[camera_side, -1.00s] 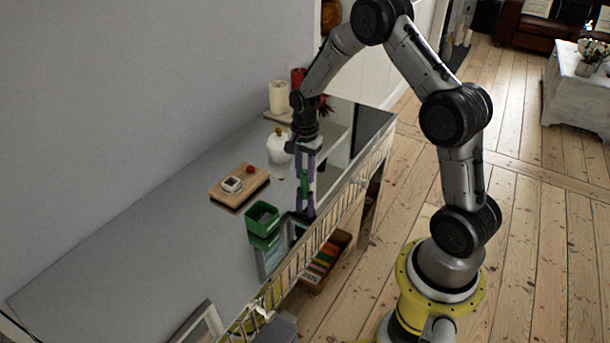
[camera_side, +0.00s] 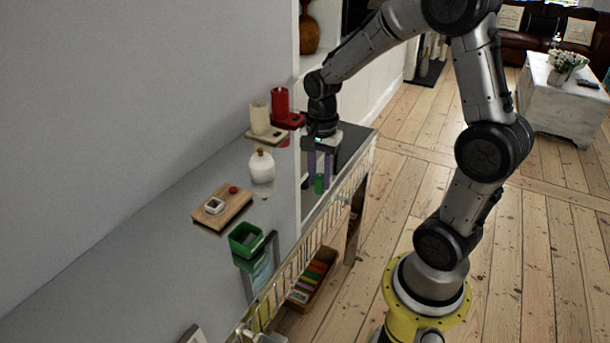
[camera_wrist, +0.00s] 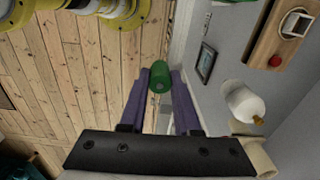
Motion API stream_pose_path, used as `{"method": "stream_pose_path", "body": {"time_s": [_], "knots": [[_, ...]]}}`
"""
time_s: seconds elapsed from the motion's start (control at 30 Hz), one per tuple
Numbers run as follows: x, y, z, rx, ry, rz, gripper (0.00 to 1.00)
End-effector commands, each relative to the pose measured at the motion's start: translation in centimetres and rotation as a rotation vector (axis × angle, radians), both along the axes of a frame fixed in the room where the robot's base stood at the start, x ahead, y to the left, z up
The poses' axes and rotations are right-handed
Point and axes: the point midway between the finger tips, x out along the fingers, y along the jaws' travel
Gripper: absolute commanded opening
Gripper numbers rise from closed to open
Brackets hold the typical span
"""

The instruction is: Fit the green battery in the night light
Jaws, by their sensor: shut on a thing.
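A green cylindrical battery (camera_side: 319,184) is upright between the purple fingertips of my gripper (camera_side: 319,176). My gripper is shut on it, and its end shows in the wrist view (camera_wrist: 159,74). My gripper is over the right part of the shiny counter, near the front edge, to the right of a white jar. A wooden board (camera_side: 236,205) carries a white square frame (camera_side: 215,206) and a small red knob (camera_side: 233,190); it seems to be the night light. It lies well to the left, apart from my gripper.
A green open box (camera_side: 246,240) and a dark-framed picture (camera_wrist: 206,62) are near the front edge. The white jar (camera_side: 262,168) stands between board and gripper. A cream candle (camera_side: 259,118) and a red candle (camera_side: 280,103) stand at the back. A rail (camera_side: 320,233) lines the counter's front.

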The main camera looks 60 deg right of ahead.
Motion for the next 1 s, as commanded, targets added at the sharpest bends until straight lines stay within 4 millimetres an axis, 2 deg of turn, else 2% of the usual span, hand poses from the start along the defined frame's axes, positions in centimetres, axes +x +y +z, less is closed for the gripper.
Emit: {"method": "stream_pose_path", "body": {"time_s": [0.2,0.27,0.37,0.5,0.7,0.87,1.0], "knots": [[-1.8,0.7,0.9,-0.001,-0.002,0.016,0.00],[-1.3,0.5,1.7,-0.002,-0.004,0.027,0.00],[0.5,-0.1,3.0,-0.001,-0.003,0.050,0.00],[5.4,-0.6,4.7,-0.001,-0.002,0.118,0.00],[12.9,0.1,5.7,0.000,0.001,0.232,0.00],[18.3,1.8,5.2,0.001,0.002,0.318,0.00],[22.4,4.0,3.7,0.001,0.003,0.390,0.00]]}}
